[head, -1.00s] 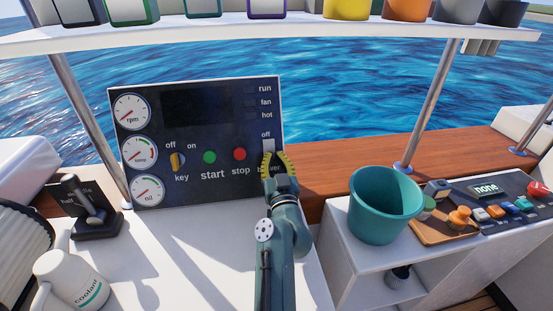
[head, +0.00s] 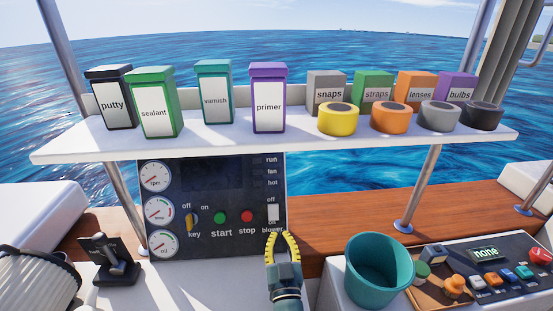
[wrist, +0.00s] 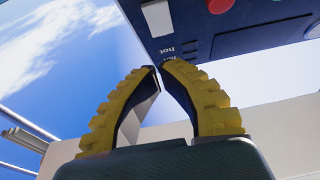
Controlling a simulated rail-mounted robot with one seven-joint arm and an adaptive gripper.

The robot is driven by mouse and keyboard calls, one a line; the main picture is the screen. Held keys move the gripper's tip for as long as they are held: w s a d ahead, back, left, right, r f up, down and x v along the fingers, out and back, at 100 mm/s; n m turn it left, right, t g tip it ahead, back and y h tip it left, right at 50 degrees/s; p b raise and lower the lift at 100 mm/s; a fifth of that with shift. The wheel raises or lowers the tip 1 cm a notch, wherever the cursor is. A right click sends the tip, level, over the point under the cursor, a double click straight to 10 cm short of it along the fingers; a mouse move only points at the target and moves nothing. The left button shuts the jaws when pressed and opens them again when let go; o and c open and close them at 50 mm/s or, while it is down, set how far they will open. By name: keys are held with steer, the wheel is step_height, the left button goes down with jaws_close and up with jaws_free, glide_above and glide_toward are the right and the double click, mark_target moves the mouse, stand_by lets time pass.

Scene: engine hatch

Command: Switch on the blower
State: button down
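The dark control panel (head: 215,246) stands upright under the shelf. Its white blower switch (head: 273,212) is at the right edge, between the "off" label and the lower label; its exact setting is too small to tell. The run, fan and hot indicators (head: 257,172) look dark. My gripper (head: 281,236), with yellow ribbed fingers, is just below the switch and apart from it, near the blower label. In the wrist view my gripper (wrist: 158,68) has its fingertips together, with nothing between them. The panel also shows there upside down (wrist: 215,40), with a white part at its edge.
The panel also carries a brass key (head: 192,219), green start button (head: 220,218) and red stop button (head: 247,216). A shelf (head: 215,143) with boxes and rolls overhangs it. A teal bucket (head: 375,292) stands right; a black lever (head: 115,265) stands left.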

steer(key=a+v, duration=0.1)
steer(key=v, duration=0.5)
step_height(320, 180, up, 27)
steer(key=s+n+y+p, duration=0.3)
steer(key=p, duration=1)
steer(key=shift+a, duration=0.4)
